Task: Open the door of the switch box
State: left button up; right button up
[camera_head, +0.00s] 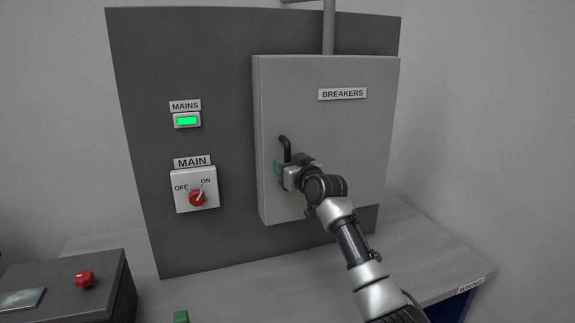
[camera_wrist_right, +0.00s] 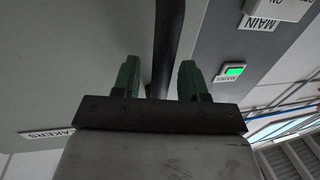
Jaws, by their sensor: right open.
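The switch box (camera_head: 335,125) is a grey cabinet labelled BREAKERS on a dark panel, and its door looks closed. A black bar handle (camera_head: 285,148) is near the door's left edge. My right gripper (camera_head: 279,170) is at the handle's lower part, which it partly hides. In the right wrist view, the black handle (camera_wrist_right: 168,40) runs between the two green fingers of the right gripper (camera_wrist_right: 160,80), with gaps at the sides. The gripper is open around the handle. A green tip at the bottom edge looks like part of my left gripper (camera_head: 181,316); the rest is out of frame.
Left of the box are a lit green MAINS lamp (camera_head: 187,120) and a MAIN switch (camera_head: 196,190) with a red knob. A dark console (camera_head: 75,285) with a red button stands at the lower left. The grey bench top (camera_head: 250,290) is mostly clear.

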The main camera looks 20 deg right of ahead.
grip_shut()
jog(key=shift+s, duration=0.15)
